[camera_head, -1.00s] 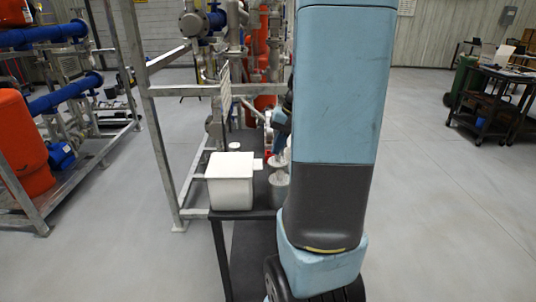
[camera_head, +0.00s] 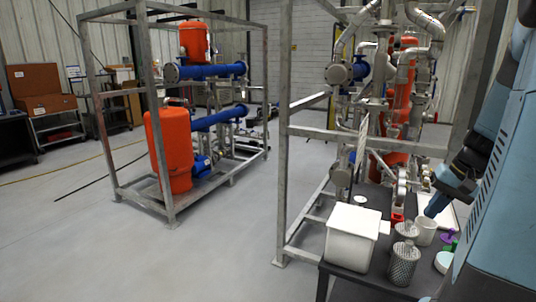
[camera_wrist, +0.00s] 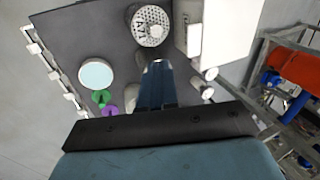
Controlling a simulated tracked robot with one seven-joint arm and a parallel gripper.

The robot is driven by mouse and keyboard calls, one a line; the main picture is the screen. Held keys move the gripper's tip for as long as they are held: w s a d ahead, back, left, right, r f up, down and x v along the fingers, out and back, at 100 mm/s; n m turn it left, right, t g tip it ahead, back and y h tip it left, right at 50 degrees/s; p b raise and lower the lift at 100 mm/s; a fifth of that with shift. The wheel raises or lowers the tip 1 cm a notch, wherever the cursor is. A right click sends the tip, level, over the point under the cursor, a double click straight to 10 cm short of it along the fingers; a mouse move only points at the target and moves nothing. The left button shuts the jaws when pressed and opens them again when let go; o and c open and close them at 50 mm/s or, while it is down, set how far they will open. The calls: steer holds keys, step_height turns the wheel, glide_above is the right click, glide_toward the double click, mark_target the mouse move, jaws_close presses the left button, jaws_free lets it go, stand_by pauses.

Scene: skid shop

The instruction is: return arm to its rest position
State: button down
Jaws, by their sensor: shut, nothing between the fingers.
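My gripper (camera_head: 440,203) is at the right of the head view, shut and empty, pointing down over the dark table (camera_head: 385,285). It seems close to a white cup (camera_head: 425,230); I cannot tell if they touch. In the wrist view the closed fingers (camera_wrist: 158,70) point toward a perforated metal canister (camera_wrist: 150,25), with nothing between them. My blue arm fills the right edge of the head view and hides part of the table.
A white lidded box (camera_head: 352,236) stands at the table's near left corner. Green (camera_wrist: 101,97) and purple (camera_wrist: 111,110) pieces lie near a round white item (camera_wrist: 95,73). A metal frame (camera_head: 283,130) rises behind the table. Floor (camera_head: 130,255) on the left is clear.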

steer(key=s+a+r+n+t+h, duration=0.1)
steer(key=s+a+r+n, duration=0.2)
steer(key=a, duration=0.8)
steer(key=s+a+r+n+t+h, duration=0.2)
steer(key=s+a+r, duration=0.5)
steer(key=a, duration=0.4)
steer(key=shift+a+n, duration=0.15)
steer(key=shift+n, duration=0.25)
